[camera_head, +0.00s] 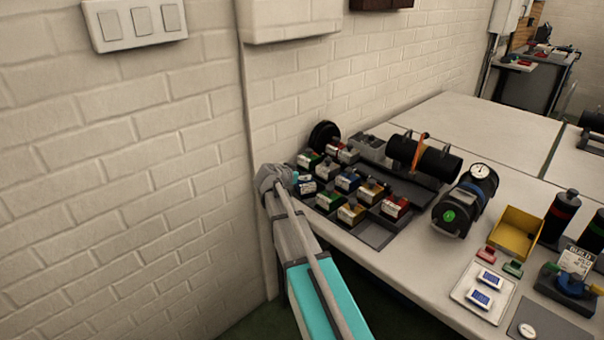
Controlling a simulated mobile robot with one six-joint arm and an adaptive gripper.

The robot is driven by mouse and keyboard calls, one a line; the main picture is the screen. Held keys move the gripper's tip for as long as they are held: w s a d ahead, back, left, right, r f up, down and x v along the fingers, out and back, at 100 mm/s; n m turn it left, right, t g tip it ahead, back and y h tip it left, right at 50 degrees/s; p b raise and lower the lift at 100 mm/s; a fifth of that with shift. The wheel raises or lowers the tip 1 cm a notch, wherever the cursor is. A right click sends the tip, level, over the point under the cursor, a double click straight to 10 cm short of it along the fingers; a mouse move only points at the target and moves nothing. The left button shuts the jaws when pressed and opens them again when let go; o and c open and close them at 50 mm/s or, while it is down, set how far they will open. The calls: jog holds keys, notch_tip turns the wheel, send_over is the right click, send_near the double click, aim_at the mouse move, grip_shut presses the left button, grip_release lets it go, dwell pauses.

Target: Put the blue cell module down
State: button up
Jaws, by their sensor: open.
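The blue cell module (307,187) is a small block with a pale top and a dark body. It sits at the left end of the bench, among several similar modules with other colours. My gripper (294,183) is at the left edge of this group, right beside the blue module. It is open; its fingers are small and partly hidden by my wrist, so I cannot tell whether they touch the module. I cannot see clearly what lies under the module.
Modules marked green (329,199), yellow (352,212) and red (395,206) stand close by. A black cylinder (437,162) lies behind them, and a cylinder with a gauge (465,200) is to the right. The brick wall (130,190) is close on the left.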

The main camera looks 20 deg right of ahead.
jog(key=p+v, duration=0.3)
jog(key=v, duration=0.5)
jog(key=shift+a, duration=0.2)
jog(key=shift+s+r, duration=0.1)
jog(key=s+a+f+n+g+y, duration=0.2)
jog(key=s+a+f+n+y, duration=0.1)
jog(key=s, duration=0.5)
jog(key=s+a+f+n+g+y, duration=0.2)
jog(key=s+a+f+n+y, duration=0.2)
jog(key=s+a, duration=0.2)
jog(key=s+a+f+n+g+y, duration=0.2)
jog(key=s+a+f+n+y, duration=0.1)
jog(key=s, duration=0.7)
jog(key=a+n, duration=0.1)
jog(key=a, duration=0.1)
jog(key=shift+s+a+f+n+g+y, duration=0.25)
jog(key=shift+s+a+n+g+y, duration=0.05)
jog(key=shift+s+g+y, duration=0.1)
